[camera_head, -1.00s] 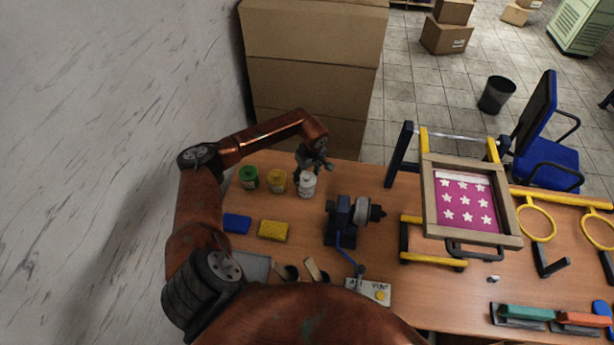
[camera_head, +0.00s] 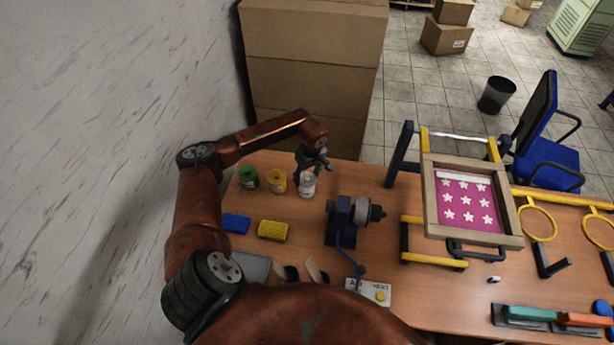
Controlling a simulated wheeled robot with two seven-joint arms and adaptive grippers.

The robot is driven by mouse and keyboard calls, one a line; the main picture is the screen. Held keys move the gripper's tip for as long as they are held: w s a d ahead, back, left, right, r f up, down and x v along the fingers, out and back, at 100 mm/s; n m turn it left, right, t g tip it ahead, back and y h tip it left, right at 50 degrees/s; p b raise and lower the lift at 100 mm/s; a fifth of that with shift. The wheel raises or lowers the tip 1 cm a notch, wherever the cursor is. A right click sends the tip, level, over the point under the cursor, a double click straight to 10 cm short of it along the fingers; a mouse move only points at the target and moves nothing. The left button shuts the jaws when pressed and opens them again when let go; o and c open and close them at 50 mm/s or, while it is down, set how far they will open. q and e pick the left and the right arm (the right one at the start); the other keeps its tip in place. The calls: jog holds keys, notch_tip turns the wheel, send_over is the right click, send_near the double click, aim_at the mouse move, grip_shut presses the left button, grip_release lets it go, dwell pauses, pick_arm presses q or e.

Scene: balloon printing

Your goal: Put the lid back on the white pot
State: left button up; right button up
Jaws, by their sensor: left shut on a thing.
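The white pot (camera_head: 307,187) stands upright on the wooden table, the rightmost of a row of three small pots. My left gripper (camera_head: 324,164) is just behind and to the right of its top, pointing down. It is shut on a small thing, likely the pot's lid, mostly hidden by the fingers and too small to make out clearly. I cannot tell whether the held thing touches the pot's rim. My right gripper is not in view.
A yellow pot (camera_head: 276,182) and a green pot (camera_head: 248,178) stand left of the white one. A dark clamp-like device (camera_head: 345,218) stands close on the right. Blue (camera_head: 236,223) and yellow sponges (camera_head: 273,230) lie in front. A framed star screen (camera_head: 465,203) is farther right.

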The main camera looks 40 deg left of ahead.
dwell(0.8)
pick_arm(q)
jog(key=o, duration=0.8)
jog(key=shift+o, duration=0.2)
jog(key=shift+o, duration=0.2)
jog(key=o, duration=0.4)
jog(key=shift+o, duration=0.2)
